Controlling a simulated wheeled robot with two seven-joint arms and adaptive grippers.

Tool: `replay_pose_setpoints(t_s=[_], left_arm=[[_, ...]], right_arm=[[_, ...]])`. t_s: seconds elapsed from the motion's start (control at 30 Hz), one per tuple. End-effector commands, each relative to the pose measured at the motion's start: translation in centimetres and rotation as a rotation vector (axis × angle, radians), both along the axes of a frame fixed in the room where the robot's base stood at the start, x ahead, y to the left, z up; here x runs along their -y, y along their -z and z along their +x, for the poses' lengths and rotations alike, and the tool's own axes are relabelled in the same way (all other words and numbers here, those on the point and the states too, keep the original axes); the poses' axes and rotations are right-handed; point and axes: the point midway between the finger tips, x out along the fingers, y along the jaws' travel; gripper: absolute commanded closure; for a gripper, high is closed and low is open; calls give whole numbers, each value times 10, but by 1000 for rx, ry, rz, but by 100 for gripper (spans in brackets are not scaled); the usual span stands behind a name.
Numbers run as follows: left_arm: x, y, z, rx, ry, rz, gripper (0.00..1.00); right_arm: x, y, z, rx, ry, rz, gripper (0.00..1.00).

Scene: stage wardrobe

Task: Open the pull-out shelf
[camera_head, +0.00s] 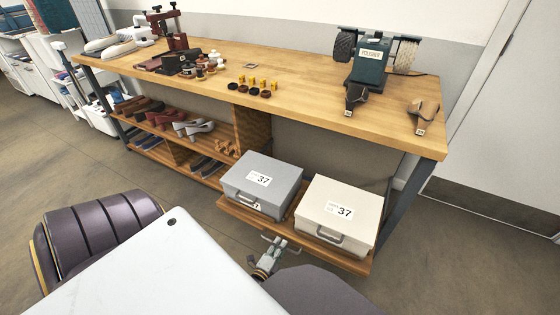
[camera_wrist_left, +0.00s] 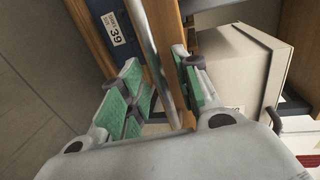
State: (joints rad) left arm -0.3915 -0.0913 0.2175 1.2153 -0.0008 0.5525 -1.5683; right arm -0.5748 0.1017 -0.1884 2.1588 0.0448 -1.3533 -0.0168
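The pull-out shelf (camera_head: 345,261) is a low wooden board under the right part of the workbench. Its front edge appears to stand forward of the bench leg. My left gripper (camera_head: 271,253) is at this handle. In the wrist view its green-padded fingers (camera_wrist_left: 163,72) are apart, one on each side of the bar; contact is unclear. My right gripper is not visible.
The workbench (camera_head: 310,95) holds a green polisher (camera_head: 370,62), small jars and tools. Shoes stand on lower shelves (camera_head: 185,150) to the left. A bench leg (camera_head: 408,200) stands right of the boxes. Floor is clear right of the shelf.

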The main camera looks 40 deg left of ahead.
Motion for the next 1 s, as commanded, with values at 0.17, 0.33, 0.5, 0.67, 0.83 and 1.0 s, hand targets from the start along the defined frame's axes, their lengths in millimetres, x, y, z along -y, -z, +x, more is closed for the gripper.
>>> replay_pose_setpoints(t_s=[0.17, 0.33, 0.5, 0.67, 0.83, 1.0], left_arm=[[3, -2, -14, -1, -1, -1, 68], [7, -5, -27, -2, 0, -1, 68], [12, -7, -42, -4, -2, -4, 68], [17, -9, -56, -6, -2, -6, 68], [19, -11, -65, -5, -1, -7, 68], [21, -12, -69, -6, 0, -8, 68]], right_arm=[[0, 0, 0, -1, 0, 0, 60], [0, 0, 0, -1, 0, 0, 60], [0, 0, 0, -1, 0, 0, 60], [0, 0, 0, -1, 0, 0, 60], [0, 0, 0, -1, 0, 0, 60], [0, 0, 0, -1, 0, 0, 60]])
